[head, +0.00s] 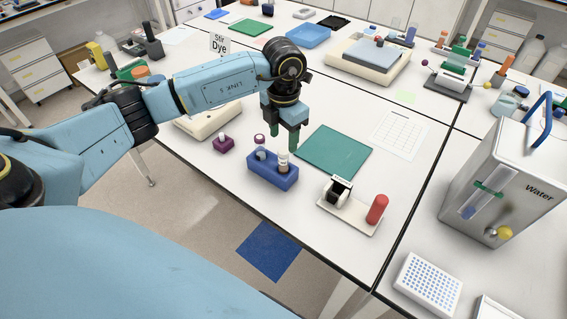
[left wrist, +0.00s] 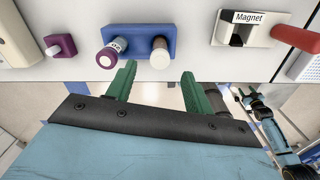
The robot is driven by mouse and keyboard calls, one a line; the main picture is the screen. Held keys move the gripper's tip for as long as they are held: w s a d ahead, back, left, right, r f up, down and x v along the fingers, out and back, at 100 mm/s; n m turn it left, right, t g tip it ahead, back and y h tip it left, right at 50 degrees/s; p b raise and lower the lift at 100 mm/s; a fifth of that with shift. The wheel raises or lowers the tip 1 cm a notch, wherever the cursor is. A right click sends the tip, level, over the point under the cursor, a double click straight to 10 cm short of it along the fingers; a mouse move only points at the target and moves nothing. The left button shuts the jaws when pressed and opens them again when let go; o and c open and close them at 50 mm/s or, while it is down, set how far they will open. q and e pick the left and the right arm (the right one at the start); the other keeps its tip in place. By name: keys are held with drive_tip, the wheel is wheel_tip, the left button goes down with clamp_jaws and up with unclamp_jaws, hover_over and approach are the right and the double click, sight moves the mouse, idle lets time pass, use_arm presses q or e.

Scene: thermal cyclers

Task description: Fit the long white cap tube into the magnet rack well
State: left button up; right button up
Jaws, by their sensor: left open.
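The white-capped tube (head: 283,158) stands upright in the right well of a blue rack (head: 262,178); its cap (left wrist: 160,55) and the rack (left wrist: 138,34) show in the left wrist view. A purple-capped tube (left wrist: 108,53) is in the rack's left well. My left gripper (head: 288,138) is open and empty just above the rack. In the left wrist view its green fingers (left wrist: 158,72) frame the white cap from a gap, not touching it. The magnet rack (head: 334,203), labelled "Magnet" (left wrist: 247,18), stands right of the blue rack.
A red cylinder (head: 377,208) stands at the magnet rack's right end. A small purple block (head: 223,144) is left of the blue rack. A green mat (head: 334,150) lies flat behind. The table's front edge is close to both racks.

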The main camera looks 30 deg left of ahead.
sight(283, 151)
use_arm(q)
drive_tip(key=shift+f+p, duration=0.7)
drive_tip(key=shift+f, duration=3.25)
drive_tip(key=c, duration=1.1)
drive_tip(key=shift+o, duration=0.2)
